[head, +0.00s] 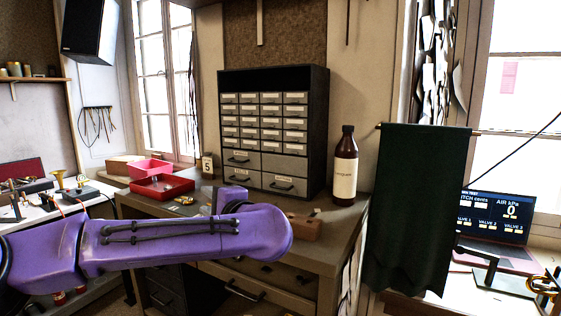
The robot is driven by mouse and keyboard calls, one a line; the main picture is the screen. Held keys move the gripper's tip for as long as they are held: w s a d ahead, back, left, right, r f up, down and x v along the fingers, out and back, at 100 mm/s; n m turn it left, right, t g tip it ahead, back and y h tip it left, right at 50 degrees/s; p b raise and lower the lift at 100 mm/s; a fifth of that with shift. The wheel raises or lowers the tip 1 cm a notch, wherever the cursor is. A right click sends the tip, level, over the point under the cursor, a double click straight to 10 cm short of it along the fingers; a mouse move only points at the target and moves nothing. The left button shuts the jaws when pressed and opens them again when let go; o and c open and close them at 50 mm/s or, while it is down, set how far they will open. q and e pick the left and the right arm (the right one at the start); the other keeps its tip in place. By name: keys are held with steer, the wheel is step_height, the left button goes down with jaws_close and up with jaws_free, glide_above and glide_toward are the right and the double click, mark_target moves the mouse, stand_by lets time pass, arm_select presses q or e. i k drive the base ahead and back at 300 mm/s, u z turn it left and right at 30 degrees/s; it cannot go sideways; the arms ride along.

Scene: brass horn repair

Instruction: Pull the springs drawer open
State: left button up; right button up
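A dark cabinet (323,130) stands on the workbench, with rows of small labelled drawers (264,122) and larger grey drawers with dark handles (284,184) below. All the drawer fronts I can see look shut. The labels are too small to read, so I cannot tell which is the springs drawer. My purple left arm crosses the lower left in front of the bench. My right gripper is out of view.
A brown bottle (345,168) stands right of the cabinet. A wooden block (305,226) lies on the bench front. A red tray (162,187) and pink bin (151,168) sit at left. A dark green cloth (420,210) hangs at right, near a laptop (495,218).

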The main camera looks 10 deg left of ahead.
mark_target(250, 159)
steer(key=i, duration=1)
